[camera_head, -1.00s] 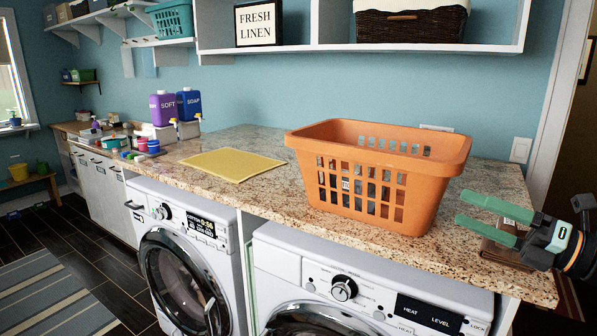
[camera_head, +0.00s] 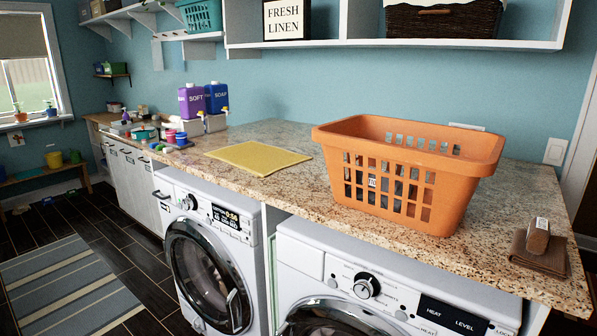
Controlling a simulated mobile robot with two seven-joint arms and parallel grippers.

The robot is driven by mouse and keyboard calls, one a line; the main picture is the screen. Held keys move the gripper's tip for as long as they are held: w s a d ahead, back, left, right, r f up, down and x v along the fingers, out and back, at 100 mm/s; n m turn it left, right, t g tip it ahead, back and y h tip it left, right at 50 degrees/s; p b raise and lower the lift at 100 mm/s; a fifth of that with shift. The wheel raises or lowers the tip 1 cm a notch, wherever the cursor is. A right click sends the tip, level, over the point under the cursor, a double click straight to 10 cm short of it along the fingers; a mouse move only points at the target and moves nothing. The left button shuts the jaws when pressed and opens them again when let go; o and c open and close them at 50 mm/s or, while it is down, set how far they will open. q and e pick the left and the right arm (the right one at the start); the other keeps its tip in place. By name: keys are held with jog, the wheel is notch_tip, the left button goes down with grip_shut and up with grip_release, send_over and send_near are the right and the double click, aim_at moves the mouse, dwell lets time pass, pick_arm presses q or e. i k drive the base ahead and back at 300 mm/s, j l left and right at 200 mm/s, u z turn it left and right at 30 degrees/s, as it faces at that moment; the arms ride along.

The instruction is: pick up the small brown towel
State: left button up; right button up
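A small brown towel (camera_head: 553,262) lies folded flat on the granite counter near its right front corner. A brown block-shaped item (camera_head: 538,237) with a pale label on its top end stands on or against the towel and hides part of it. Neither of my grippers is in view.
An orange laundry basket (camera_head: 408,174) stands on the counter (camera_head: 270,186) left of the towel, with dark items inside. A yellow cloth (camera_head: 258,157) lies further left. Two washers (camera_head: 386,290) sit under the counter. Bare counter separates the basket from the towel.

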aim_at(535, 249)
jog(key=z, duration=1.35)
